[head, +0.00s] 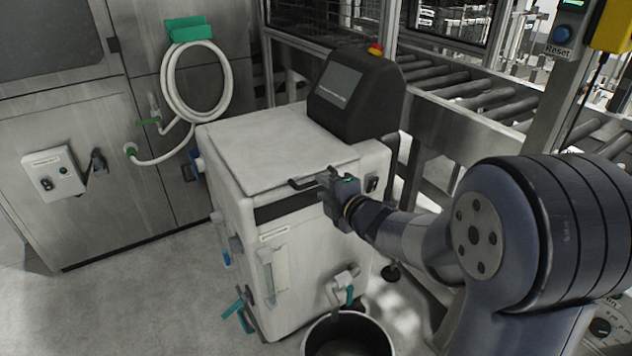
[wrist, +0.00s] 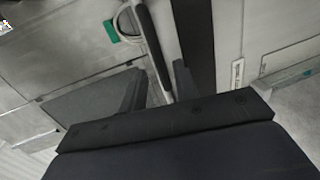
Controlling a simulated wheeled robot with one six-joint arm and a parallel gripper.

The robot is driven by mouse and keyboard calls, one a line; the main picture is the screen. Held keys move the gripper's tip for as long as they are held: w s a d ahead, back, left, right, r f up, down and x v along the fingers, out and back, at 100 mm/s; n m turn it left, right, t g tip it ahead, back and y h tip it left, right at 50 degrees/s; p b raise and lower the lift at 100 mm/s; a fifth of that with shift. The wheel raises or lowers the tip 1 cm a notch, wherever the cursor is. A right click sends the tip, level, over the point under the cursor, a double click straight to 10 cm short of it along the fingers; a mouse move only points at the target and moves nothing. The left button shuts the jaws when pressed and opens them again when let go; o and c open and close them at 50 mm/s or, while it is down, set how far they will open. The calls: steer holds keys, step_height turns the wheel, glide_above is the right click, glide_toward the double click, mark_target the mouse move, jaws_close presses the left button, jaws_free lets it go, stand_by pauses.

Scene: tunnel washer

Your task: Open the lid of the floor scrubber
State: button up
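The floor scrubber (head: 300,235) is a white boxy machine in the middle of the head view. Its pale lid (head: 265,150) lies flat and closed on top. A dark bar handle (head: 306,182) sits at the lid's front edge. My gripper (head: 328,182) is at the handle's right end. In the wrist view the handle (wrist: 150,35) runs down between the two fingers of my gripper (wrist: 158,82). The fingers stand apart, with gaps seen beside the bar. Contact with the handle cannot be made out.
A black control console (head: 357,92) with a red button rises behind the lid. A dark bucket (head: 347,335) stands on the floor in front. A roller conveyor (head: 470,90) runs behind at right. A coiled white hose (head: 228,85) hangs on the cabinet wall at left.

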mark_target(316, 183)
steer(key=x, duration=0.4)
steer(key=shift+w+a+f, duration=0.1)
steer(key=shift+w+a, duration=0.15)
steer(key=shift+w, duration=0.1)
steer(key=shift+c, duration=0.6)
jaws_close()
